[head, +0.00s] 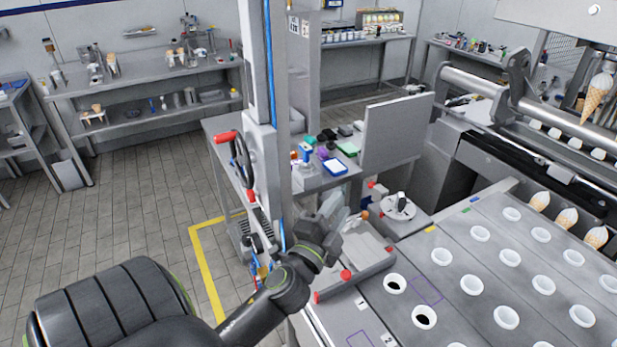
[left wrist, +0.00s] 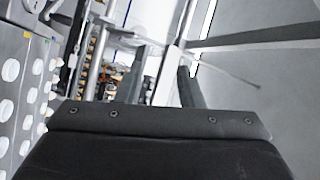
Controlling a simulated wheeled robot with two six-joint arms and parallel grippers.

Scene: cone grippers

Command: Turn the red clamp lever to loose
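A black handwheel (head: 240,165) with a red grip (head: 227,137) is on the upright column left of centre in the head view. A small red part (head: 251,196) shows just below the wheel; I cannot tell for certain whether it is the clamp lever. My left gripper (head: 328,222) is to the right of the column and lower than the wheel, apart from it. In the left wrist view its two fingers (left wrist: 163,75) stand apart with nothing seen between them. No red lever is clear in that view. My right gripper is not in view.
A grey plate (head: 360,262) with red knobs lies beside my left wrist. The conveyor with white cup holders (head: 480,234) fills the right. A table (head: 225,125) with small coloured items and an upright grey panel (head: 395,133) stand behind. Open floor (head: 130,200) lies to the left.

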